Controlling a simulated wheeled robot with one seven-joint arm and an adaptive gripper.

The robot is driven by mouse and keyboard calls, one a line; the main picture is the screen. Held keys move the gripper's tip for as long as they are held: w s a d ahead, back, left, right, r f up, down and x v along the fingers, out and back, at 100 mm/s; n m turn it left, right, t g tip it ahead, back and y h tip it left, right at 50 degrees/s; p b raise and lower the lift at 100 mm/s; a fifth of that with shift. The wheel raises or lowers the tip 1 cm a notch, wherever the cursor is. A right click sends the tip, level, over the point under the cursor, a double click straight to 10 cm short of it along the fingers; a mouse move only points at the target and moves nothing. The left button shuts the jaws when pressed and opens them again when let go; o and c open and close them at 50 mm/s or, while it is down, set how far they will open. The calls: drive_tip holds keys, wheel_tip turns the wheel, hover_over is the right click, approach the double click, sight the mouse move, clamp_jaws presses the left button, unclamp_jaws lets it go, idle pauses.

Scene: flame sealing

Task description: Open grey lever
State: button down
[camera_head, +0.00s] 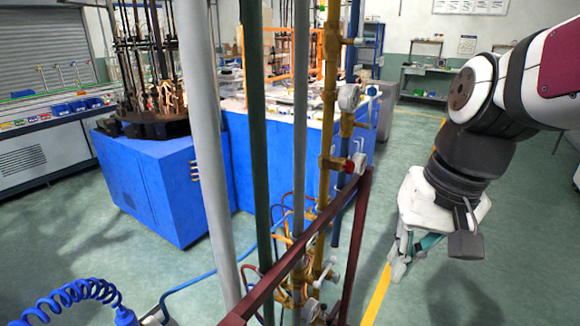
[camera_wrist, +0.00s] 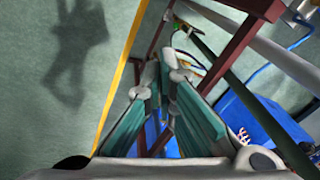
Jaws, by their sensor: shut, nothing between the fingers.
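Several pale grey or white valve handles sit on the vertical yellow pipe (camera_head: 330,90) in the head view. One handle (camera_head: 348,97) is high up, another (camera_head: 357,163) is beside a red part at mid height, and a lower one (camera_head: 326,270) is near the pipe's foot. I cannot tell which is the grey lever. My gripper (camera_head: 396,268) points down to the right of the pipes, apart from the handles. In the wrist view my gripper (camera_wrist: 165,65) has its teal-padded fingers converging, shut and empty. No handle can be clearly made out between the tips there.
A dark red frame bar (camera_head: 305,262) slants up between the pipes and my gripper. A grey pipe (camera_head: 205,150) and a green pipe (camera_head: 258,150) stand left of the yellow one. A blue machine (camera_head: 150,190) stands behind. Open green floor (camera_head: 480,270) lies right.

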drive_tip(key=w+d+f+m+g+y+b, duration=0.1)
drive_tip(key=w+f+m+g+y+b, duration=0.15)
drive_tip(key=w+f+y+b, duration=0.75)
drive_tip(key=w+f+m+g+y+b, duration=0.1)
drive_tip(key=w+f+m+b, duration=0.5)
drive_tip(key=w+f, duration=1.2)
drive_tip(key=w+d+f+m+t+y+b, duration=0.2)
drive_tip(key=d+f+t+b, duration=0.1)
drive_tip(key=f, duration=0.5)
drive_tip(key=w+d+f+m+t+y+b, duration=0.2)
drive_tip(key=d+f+t+y+b, duration=0.1)
drive_tip(key=f, duration=0.5)
drive_tip(key=w+d+f+m+t+y+b, duration=0.2)
drive_tip(key=d+f+t+b, duration=0.3)
drive_tip(key=f+b, duration=0.3)
drive_tip(key=shift+d+m+y, duration=0.5)
drive_tip(key=shift+d+m, duration=0.05)
drive_tip(key=shift+d, duration=0.15)
drive_tip(key=shift+w+t, duration=0.1)
drive_tip(key=shift+t, duration=0.15)
drive_tip(key=s+r+b+x, duration=0.1)
drive_tip(key=r+b+x, duration=0.1)
drive_tip(key=x, duration=1.1)
drive_tip(key=shift+s+d+r+b, duration=0.25)
drive_tip(key=shift+s+b, duration=0.1)
drive_tip(key=shift+b, duration=0.35)
